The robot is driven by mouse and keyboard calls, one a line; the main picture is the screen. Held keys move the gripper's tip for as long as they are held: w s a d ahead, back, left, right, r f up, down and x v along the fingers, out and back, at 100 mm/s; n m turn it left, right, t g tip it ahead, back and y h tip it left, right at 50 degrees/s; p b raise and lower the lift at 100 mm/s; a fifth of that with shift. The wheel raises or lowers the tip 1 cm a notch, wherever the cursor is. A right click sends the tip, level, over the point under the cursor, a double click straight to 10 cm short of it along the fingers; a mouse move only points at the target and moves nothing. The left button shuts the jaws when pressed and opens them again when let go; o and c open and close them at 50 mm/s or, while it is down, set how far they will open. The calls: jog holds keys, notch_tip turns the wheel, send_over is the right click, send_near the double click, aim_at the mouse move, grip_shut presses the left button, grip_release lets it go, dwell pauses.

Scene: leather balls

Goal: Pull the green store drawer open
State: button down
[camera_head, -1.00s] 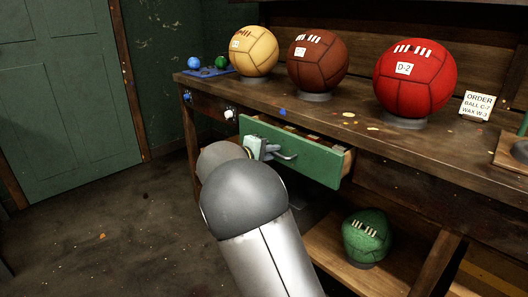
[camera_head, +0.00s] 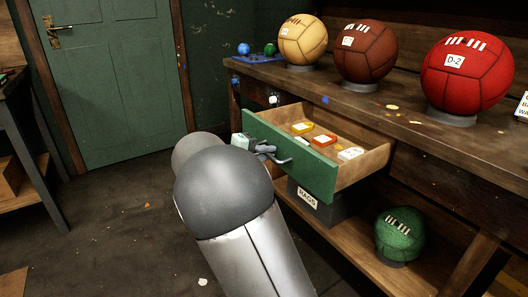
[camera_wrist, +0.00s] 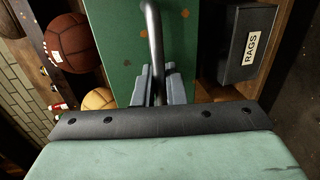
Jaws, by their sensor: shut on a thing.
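The green store drawer (camera_head: 318,172) is pulled out from under the bench top in the head view. My gripper (camera_head: 262,148) is at the drawer's dark bar handle (camera_head: 283,160), partly hidden by my arm in the head view. In the wrist view my gripper (camera_wrist: 158,86) has its fingers shut on the handle (camera_wrist: 154,35), one on each side, in front of the green drawer face (camera_wrist: 125,50).
Tan (camera_head: 303,40), brown (camera_head: 365,52) and red (camera_head: 467,72) balls stand on the bench top (camera_head: 400,105). A green ball (camera_head: 400,235) sits on the lower shelf. A dark RAGS box (camera_head: 318,208) is below the drawer. The floor (camera_head: 110,225) at left is mostly clear.

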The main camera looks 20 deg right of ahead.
jog(key=c, duration=1.6)
grip_release()
jog(key=p+v, duration=0.4)
jog(key=v, duration=1.3)
jog(key=shift+a+p, duration=0.2)
jog(key=shift+p, duration=0.1)
jog(key=shift+r, duration=0.1)
